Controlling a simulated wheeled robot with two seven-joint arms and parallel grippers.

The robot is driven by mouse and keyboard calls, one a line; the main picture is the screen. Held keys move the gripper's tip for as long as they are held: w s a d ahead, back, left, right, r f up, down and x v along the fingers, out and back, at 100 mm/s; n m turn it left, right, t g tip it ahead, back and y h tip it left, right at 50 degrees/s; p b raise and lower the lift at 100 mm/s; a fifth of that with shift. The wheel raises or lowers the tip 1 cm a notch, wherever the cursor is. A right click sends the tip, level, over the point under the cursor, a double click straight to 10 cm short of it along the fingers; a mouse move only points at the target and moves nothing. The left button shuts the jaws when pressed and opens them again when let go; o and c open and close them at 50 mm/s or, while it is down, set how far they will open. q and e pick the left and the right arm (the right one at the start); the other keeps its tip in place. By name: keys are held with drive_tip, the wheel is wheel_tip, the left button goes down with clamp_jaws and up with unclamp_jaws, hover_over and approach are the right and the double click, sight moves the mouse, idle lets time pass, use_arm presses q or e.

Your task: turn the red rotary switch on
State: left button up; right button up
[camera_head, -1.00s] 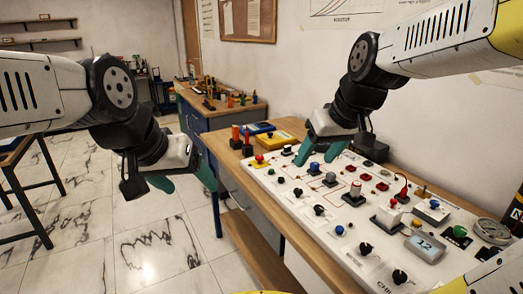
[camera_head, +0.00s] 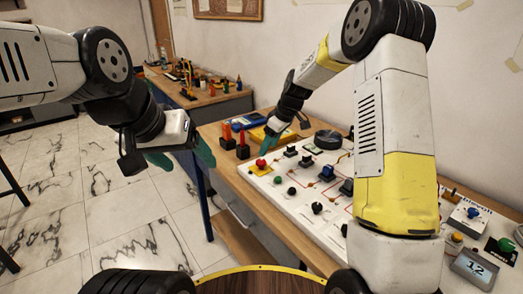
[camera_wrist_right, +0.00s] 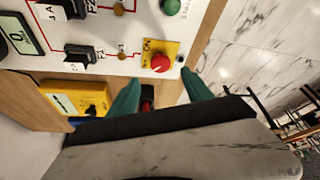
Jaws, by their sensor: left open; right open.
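A round red knob on a yellow plate (camera_head: 261,164) sits at the far left corner of the white panel (camera_head: 268,190). It also shows in the right wrist view (camera_wrist_right: 160,63), just ahead of my fingers. I cannot tell whether it is the red rotary switch or a push button; no other red switch is clear, and my right arm hides much of the panel. My right gripper (camera_head: 270,140) is open above the far left end of the panel, apart from the knob; its teal fingers show in the wrist view (camera_wrist_right: 160,92). My left gripper (camera_head: 182,162) is open and empty left of the bench.
Two red-and-black items (camera_head: 234,142) and a yellow device (camera_head: 268,134) lie close to my right gripper. Several black knobs and switches cover the panel, with a grey display (camera_head: 474,268) at the right. A second bench (camera_head: 205,97) stands behind. Open floor lies left.

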sight(261, 161)
drive_tip(key=x, duration=0.7)
drive_tip(key=shift+f, duration=0.15)
drive_tip(key=shift+c, duration=0.2)
clamp_jaws()
